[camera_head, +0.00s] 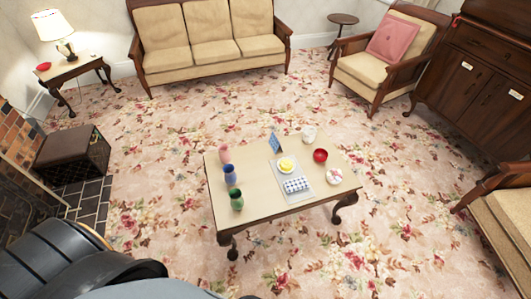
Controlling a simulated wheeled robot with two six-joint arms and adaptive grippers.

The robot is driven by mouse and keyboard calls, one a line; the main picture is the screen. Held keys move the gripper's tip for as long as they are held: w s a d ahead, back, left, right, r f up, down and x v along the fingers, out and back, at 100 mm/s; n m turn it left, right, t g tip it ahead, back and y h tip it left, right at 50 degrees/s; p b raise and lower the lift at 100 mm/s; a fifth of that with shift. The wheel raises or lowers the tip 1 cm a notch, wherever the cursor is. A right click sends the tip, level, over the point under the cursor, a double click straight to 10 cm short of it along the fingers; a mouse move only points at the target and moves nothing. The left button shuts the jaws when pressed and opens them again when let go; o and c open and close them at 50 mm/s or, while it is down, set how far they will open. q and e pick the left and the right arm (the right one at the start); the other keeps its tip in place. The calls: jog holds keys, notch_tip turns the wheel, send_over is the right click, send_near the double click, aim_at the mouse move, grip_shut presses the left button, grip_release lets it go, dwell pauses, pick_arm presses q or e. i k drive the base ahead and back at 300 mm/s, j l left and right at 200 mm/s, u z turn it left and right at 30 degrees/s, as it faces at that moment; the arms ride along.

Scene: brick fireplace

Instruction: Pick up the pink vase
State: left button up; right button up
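The pink vase (225,153) stands upright near the back left corner of the low table (265,207). A blue vase (230,175) and a green vase (237,200) stand in a row in front of it along the table's left side. Nothing touches the pink vase from my body. Dark and grey parts of my own body fill the bottom left of the view. Neither of my grippers shows.
The table also holds a white tray (303,199) with a yellow item, a red bowl (320,155) and a white plate (334,176). Patterned carpet (165,225) is open around the table. A dark crate-like stool (70,155) stands at left.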

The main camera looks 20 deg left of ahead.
aim_at(225, 155)
jog(key=j+z, duration=0.25)
jog(key=j, duration=0.55)
jog(key=j+z, duration=0.3)
jog(key=j, duration=0.5)
